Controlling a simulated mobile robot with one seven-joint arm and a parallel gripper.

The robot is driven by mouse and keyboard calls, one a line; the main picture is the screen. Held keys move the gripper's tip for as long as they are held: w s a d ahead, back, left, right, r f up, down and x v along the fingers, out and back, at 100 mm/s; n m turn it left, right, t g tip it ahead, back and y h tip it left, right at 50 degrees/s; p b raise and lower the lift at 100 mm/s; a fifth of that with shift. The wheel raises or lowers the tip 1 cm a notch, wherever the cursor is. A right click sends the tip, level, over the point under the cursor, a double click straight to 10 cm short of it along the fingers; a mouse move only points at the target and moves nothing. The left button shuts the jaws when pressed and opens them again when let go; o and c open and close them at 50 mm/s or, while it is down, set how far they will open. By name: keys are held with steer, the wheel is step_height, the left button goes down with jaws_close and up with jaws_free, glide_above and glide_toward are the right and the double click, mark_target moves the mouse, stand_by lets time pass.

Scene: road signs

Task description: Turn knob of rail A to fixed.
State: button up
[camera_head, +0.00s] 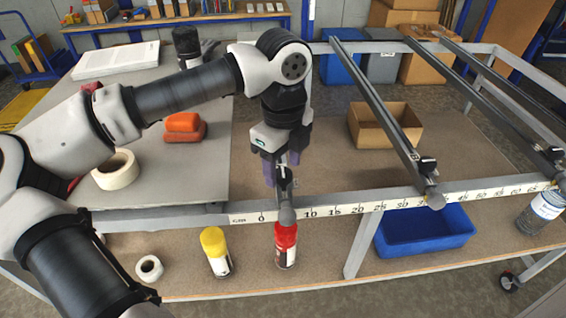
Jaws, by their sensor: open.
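My gripper (282,176) points down with open jaws over the front scale bar, near its 0 mark. A dark knob or clamp (285,194) shows just below the fingertips, beside the rounded grey end (287,215) of a rail. The rest of that rail is hidden behind my gripper and arm. I cannot tell whether the fingers touch the knob, or its setting. A second rail (385,118) ends near the 35 to 40 marks, with its own knob (427,166). A third rail (490,103) ends at the right, with a knob (554,154). No rail letters are readable.
A red bottle (286,246) and a yellow-capped bottle (214,252) stand in front of the scale bar (330,208). The grey tabletop (205,165) at left holds an orange object (184,127) and tape (116,170).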

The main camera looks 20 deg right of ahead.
steer(key=shift+f, duration=0.45)
steer(key=shift+c, duration=0.2)
steer(key=c, duration=1)
steer(key=shift+o, duration=0.2)
